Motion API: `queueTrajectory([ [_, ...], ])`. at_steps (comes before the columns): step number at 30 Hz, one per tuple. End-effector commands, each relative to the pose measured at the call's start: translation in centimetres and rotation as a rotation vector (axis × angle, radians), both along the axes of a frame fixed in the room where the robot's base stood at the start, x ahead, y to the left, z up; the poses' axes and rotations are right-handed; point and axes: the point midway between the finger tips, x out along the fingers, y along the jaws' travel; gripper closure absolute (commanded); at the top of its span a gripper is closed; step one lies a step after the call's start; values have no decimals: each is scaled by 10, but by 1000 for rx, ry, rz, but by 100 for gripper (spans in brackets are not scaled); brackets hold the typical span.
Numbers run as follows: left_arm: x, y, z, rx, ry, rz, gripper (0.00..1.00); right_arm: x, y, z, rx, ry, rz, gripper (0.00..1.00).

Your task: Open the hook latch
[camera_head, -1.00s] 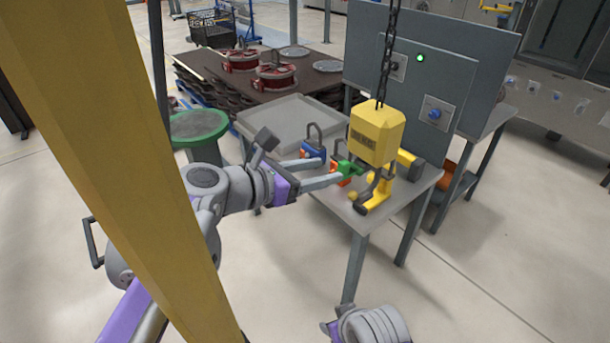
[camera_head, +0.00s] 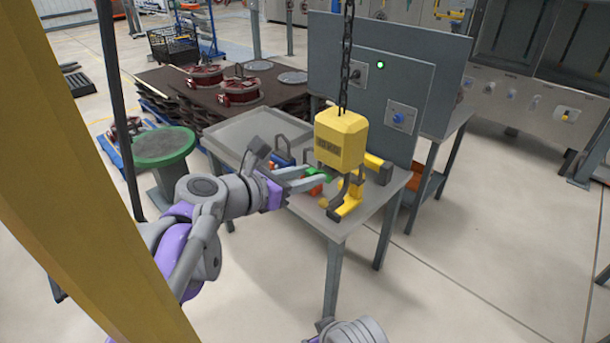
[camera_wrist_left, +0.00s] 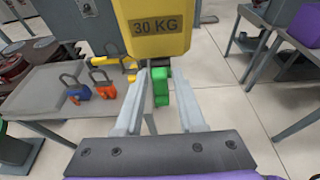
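A yellow block (camera_head: 340,139) marked 30 KG hangs on a chain over the table, with a dark hook (camera_head: 343,188) below it. The block also fills the top of the left wrist view (camera_wrist_left: 155,28). A small green piece (camera_head: 319,174) is beside the hook. In the left wrist view the green piece (camera_wrist_left: 160,92) appears between my fingers, with a gap to the right finger. My left gripper (camera_head: 311,176) is open, its fingertips close to the green piece. Whether it touches is unclear. The hook is mostly hidden in the wrist view. My right gripper is out of view.
The table has a grey tray (camera_head: 235,133) at its left. A blue padlock (camera_wrist_left: 79,93) and an orange padlock (camera_wrist_left: 105,91) stand on the table. Yellow parts (camera_head: 350,204) lie below the hook. A grey panel (camera_head: 380,85) with a green light stands behind.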

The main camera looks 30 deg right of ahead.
Motion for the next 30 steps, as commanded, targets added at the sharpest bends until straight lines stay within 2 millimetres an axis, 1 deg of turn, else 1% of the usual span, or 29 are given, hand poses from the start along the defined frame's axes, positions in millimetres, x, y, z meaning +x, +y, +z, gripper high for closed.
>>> queueTrajectory([
  [1, 0, 0, 0, 0, 0, 0, 72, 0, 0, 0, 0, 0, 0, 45],
  [3, 0, 0, 0, 0, 0, 0, 85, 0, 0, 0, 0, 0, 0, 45],
  [6, 0, 0, 0, 0, 0, 0, 100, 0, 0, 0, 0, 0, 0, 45],
  [11, 0, 0, -1, -5, -2, 0, 100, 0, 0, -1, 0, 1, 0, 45],
  [30, 0, 0, -25, -216, -74, -1, 100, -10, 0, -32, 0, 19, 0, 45],
])
